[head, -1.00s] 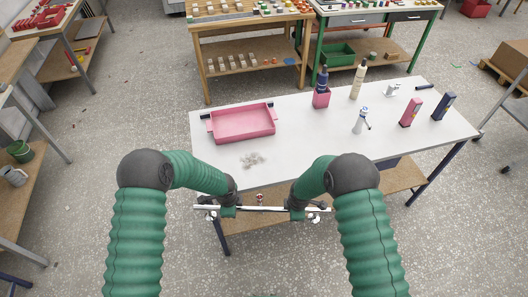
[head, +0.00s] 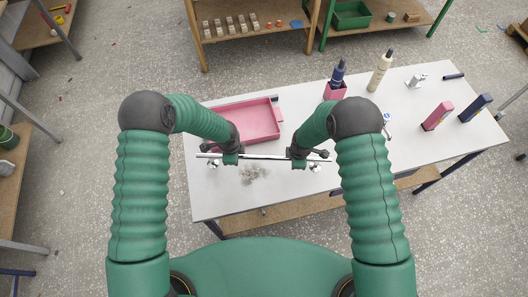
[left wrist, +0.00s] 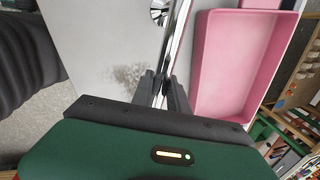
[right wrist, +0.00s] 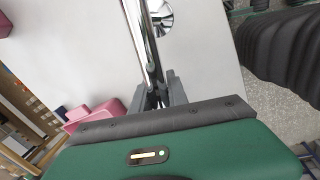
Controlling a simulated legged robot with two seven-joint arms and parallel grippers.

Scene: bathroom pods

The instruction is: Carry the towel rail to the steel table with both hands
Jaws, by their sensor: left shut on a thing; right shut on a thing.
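The towel rail (head: 265,157) is a chrome bar with a round mount near each end, held roughly level. My left gripper (head: 231,158) is shut on its left part and my right gripper (head: 299,161) is shut on its right part. The bar runs between the fingers in the left wrist view (left wrist: 178,42) and the right wrist view (right wrist: 140,40). The rail shows over the near part of the steel table (head: 213,203), which has a pale grey top. Whether its mounts touch the top, I cannot tell.
A pink tray (head: 255,121) lies just beyond the rail, partly hidden by my left arm. A speckled grey patch (head: 252,174) is on the top below the bar. Bottles (head: 380,70), a pink box (head: 437,116) and a dark blue box (head: 475,107) stand to the right.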

